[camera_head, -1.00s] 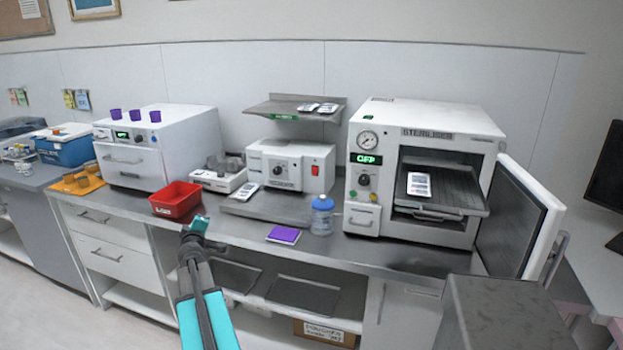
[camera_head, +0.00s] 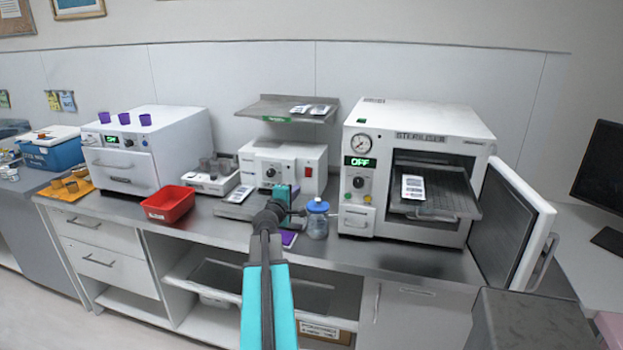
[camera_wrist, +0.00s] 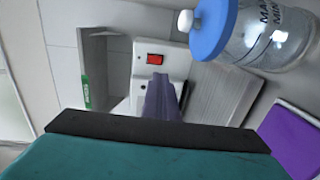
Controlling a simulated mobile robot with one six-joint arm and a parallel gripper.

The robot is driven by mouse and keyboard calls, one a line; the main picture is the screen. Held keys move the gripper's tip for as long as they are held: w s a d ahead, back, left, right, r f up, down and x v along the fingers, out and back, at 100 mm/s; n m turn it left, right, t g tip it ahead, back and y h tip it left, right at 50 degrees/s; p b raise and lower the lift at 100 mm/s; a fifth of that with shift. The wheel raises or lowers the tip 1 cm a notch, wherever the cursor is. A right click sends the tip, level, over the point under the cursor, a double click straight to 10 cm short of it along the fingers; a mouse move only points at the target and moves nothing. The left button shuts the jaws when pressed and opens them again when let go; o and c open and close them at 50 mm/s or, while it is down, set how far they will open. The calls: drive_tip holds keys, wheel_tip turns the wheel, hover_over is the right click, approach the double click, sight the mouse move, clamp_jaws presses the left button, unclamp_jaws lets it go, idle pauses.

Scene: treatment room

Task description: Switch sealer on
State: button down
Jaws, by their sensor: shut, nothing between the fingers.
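The sealer (camera_head: 318,160) is a white box at the middle of the counter, with a dark knob and a red rocker switch (camera_head: 308,172) on its front. In the wrist view the sealer (camera_wrist: 182,62) appears turned sideways, with the red switch (camera_wrist: 155,59) in plain sight. My gripper (camera_head: 284,192) is in front of the sealer, below and left of the switch in the head view, and partly covers the sealer's lower front. In the wrist view my gripper's fingers (camera_wrist: 161,84) are shut and empty, pointing toward the switch. A gap to the switch cannot be judged.
A blue-capped bottle (camera_head: 317,222) stands close to the right of my gripper. A purple pad (camera_head: 289,239) lies on the counter beneath. A shelf (camera_head: 262,106) hangs above the sealer. A red bin (camera_head: 168,205) is left; the steriliser (camera_head: 440,118), door open, is right.

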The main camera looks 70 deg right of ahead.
drive_tip(key=shift+w, duration=0.15)
drive_tip(key=p, duration=0.4)
approach(307, 176)
drive_tip(key=shift+d+f, duration=0.2)
drive_tip(key=shift+d, duration=1.4)
drive_tip(key=shift+d+f, duration=0.2)
drive_tip(key=shift+d, duration=1.4)
drive_tip(key=shift+w+f, duration=0.1)
